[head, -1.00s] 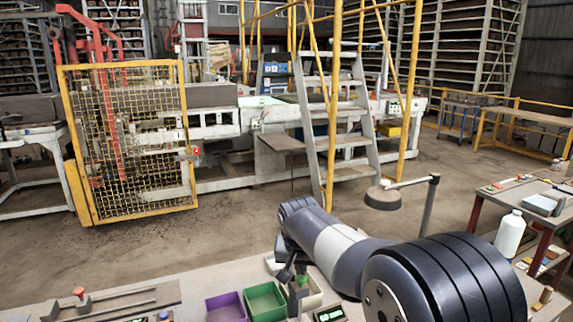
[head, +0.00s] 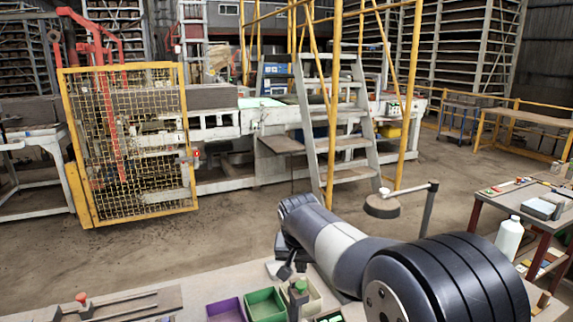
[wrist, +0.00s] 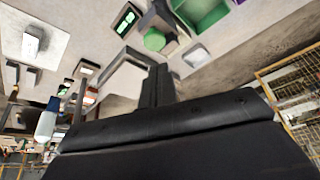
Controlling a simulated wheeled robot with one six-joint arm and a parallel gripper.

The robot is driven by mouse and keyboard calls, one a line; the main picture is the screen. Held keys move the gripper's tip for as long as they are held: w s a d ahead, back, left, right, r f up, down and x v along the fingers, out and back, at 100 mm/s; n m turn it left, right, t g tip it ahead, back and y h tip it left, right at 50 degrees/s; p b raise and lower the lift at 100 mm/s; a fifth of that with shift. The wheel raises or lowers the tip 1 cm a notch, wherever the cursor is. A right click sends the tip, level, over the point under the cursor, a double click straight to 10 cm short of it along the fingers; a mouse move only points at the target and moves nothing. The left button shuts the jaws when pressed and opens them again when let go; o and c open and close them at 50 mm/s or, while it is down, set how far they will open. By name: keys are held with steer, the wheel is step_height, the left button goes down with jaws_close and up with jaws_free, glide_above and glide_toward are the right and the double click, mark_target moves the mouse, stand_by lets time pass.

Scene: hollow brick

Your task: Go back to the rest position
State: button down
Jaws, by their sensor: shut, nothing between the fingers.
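My gripper (wrist: 157,85) shows in the wrist view with its dark fingers together and nothing between them. In the head view my arm reaches over the near table, and the gripper (head: 287,268) is partly hidden beside the wrist, above the table near the green bin. The task names no other object.
The near table (head: 190,275) holds a purple bin (head: 225,309), a green bin (head: 265,304) and a green-topped item (head: 299,290). A side table (head: 535,205) with a white bottle (head: 509,238) stands right. A yellow mesh guard (head: 130,140) and grey steps (head: 340,130) stand beyond open floor.

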mark_target(301, 282)
step_height(301, 282, down, 4)
steer(key=shift+f+b, duration=0.1)
steer(key=shift+b, duration=1.15)
step_height(301, 282, up, 12)
steer(key=p, duration=0.8)
